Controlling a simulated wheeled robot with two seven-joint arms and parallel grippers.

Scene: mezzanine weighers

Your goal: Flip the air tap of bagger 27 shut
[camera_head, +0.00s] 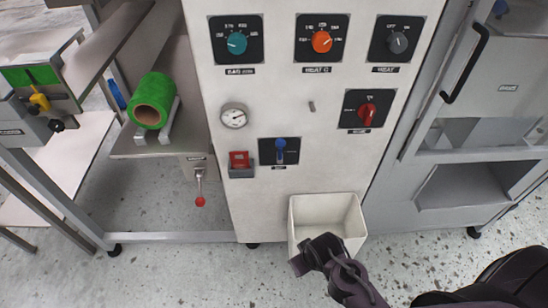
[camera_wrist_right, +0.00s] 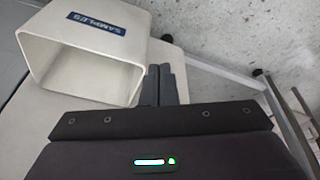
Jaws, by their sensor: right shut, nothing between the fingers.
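A small blue lever (camera_head: 280,146) on a dark square plate (camera_head: 293,158) sits low on the pale machine panel; it looks like the air tap. Its handle points roughly up and down; the label under it is too small to read. My right gripper (camera_head: 309,256) is below and right of the lever, clear of it, in front of the white bin's lower edge. In the right wrist view its two dark fingers (camera_wrist_right: 160,72) are together with nothing between them. The lever is not seen in that view. My left gripper is not in view.
A white bin (camera_head: 327,199) juts from the panel below the lever; the right wrist view shows its "SAMPLES" label (camera_wrist_right: 101,28). A red switch (camera_head: 239,160), a gauge (camera_head: 233,117) and several knobs surround the lever. A red-tipped lever (camera_head: 199,190) hangs left of the panel.

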